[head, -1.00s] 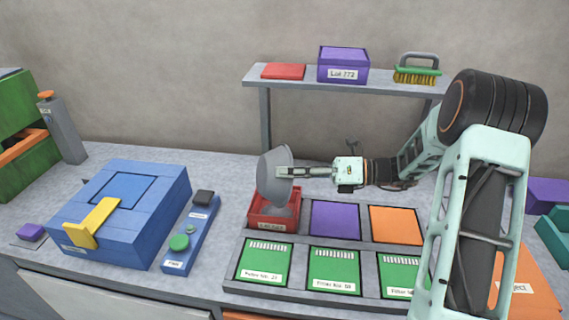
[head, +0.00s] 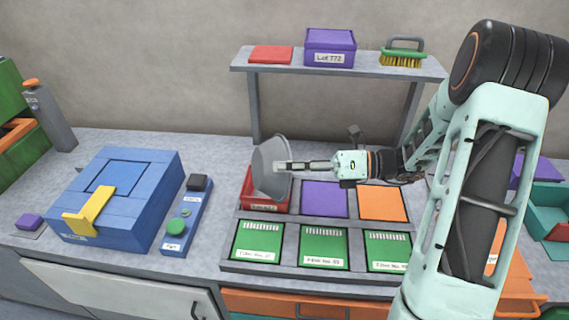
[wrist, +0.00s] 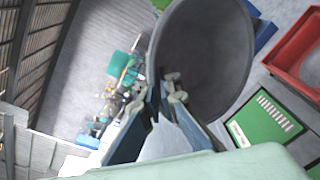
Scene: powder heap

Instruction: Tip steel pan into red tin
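The steel pan (head: 270,165), a grey bowl, is tipped far over on its side above the red tin (head: 266,205). My gripper (head: 286,166) is shut on its right side. The pan hides most of the tin's inside and overlaps its back edge; I cannot tell if they touch. In the wrist view the pan (wrist: 205,50) fills the upper middle, in front of my fingers (wrist: 155,125). Several pale lumps (wrist: 174,88) show beside the fingers. A red container (wrist: 292,55), apparently the tin, is at the right.
The tin sits in a grey rack beside purple (head: 324,198) and orange (head: 382,204) squares, behind green cards (head: 322,247). A blue box (head: 118,200) and a blue button panel (head: 186,218) stand left. A shelf (head: 340,67) spans behind.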

